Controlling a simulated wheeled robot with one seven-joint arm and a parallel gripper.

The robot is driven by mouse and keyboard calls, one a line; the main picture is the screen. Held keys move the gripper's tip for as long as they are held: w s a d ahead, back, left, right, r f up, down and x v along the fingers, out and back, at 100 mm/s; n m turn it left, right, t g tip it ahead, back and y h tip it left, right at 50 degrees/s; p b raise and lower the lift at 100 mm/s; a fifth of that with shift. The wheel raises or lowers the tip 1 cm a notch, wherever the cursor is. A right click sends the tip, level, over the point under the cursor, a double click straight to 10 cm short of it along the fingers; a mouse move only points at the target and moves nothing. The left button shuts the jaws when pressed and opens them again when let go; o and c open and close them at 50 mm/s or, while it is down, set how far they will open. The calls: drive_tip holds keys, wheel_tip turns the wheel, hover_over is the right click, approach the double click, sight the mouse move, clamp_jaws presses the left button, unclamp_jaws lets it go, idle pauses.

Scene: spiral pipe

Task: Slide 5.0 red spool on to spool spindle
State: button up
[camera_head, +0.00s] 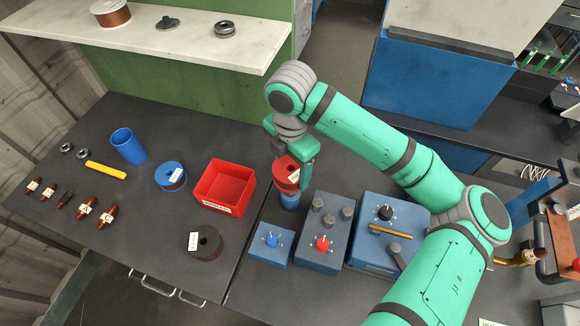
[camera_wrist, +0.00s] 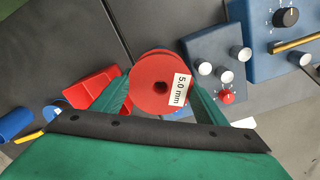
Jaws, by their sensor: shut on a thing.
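The red spool (camera_head: 285,181) is between the fingers of my gripper (camera_head: 291,166), which is shut on it. In the wrist view the spool (camera_wrist: 150,101) faces the camera, with a dark centre hole and a white "5.0 mm" label. The green fingers of my gripper (camera_wrist: 162,97) press on its two sides. A blue round post (camera_head: 290,201) shows directly below the spool in the head view; it may be the spool spindle. I cannot tell whether spool and post touch. Any spindle rod is hidden by the spool and gripper.
Blue control boxes (camera_head: 322,233) with knobs stand close to the right. A red bin (camera_head: 224,188) is to the left, with a dark spool (camera_head: 206,243) in front and a blue spool (camera_head: 171,176) beyond. A white shelf (camera_head: 190,49) stands behind.

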drive_tip(key=shift+f, duration=3.35)
idle(0.5)
drive_tip(key=o, duration=1.8)
drive_tip(key=shift+f, duration=0.1)
wheel_tip(320, 180, up, 11)
drive_tip(key=shift+f, duration=0.1)
